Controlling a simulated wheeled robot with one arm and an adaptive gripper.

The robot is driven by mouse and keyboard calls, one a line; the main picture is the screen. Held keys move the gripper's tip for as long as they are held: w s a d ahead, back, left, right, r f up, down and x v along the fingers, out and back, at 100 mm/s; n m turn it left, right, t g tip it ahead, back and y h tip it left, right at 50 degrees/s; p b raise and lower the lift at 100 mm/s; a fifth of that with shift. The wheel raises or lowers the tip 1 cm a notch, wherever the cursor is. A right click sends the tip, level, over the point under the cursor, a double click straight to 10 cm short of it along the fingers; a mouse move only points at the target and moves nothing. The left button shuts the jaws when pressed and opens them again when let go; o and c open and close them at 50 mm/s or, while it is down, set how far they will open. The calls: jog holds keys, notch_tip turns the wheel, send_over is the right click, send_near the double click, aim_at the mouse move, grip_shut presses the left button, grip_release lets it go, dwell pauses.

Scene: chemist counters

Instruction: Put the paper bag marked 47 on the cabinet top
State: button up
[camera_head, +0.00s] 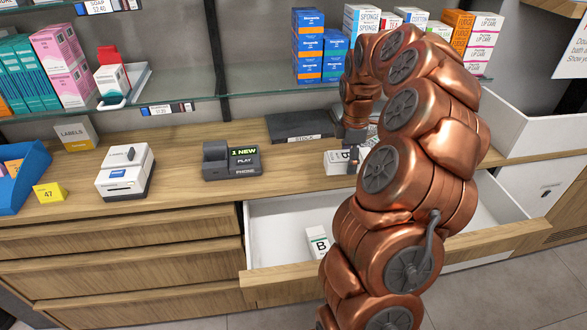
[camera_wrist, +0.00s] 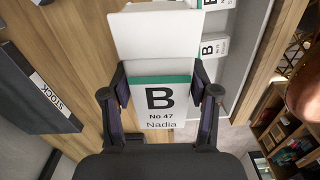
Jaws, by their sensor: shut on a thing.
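The paper bag marked 47 (camera_wrist: 160,102) is white with a green band and reads "B No 47 Nadia" in the wrist view. My gripper (camera_wrist: 160,92) is shut on it, one finger at each side. In the head view the bag (camera_head: 340,162) shows by the counter's front edge above the open drawer, partly hidden by my arm. I cannot tell whether it touches the counter. The wooden cabinet top (camera_head: 280,180) runs across the head view.
The open drawer (camera_head: 285,215) holds another white B bag (camera_head: 319,243). A glass shelf (camera_head: 250,95) hangs above. Bare wood lies between printer and terminal.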

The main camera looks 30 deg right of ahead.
jog(key=shift+s+d+f+n, duration=0.2)
jog(key=shift+d+n, duration=0.2)
jog(key=shift+d, duration=0.2)
jog(key=shift+w+a+r, duration=0.1)
jog(key=shift+w+a, duration=0.1)
jog(key=shift+w, duration=0.15)
jog(key=p, duration=0.5)
send_over(299, 167)
jog(key=shift+s+f, duration=0.15)
jog(key=shift+f, duration=0.6)
jog(key=shift+f+p, duration=1)
jog(key=shift+f, duration=0.8)
jog(key=shift+f, duration=0.15)
jog(key=o, duration=1.3)
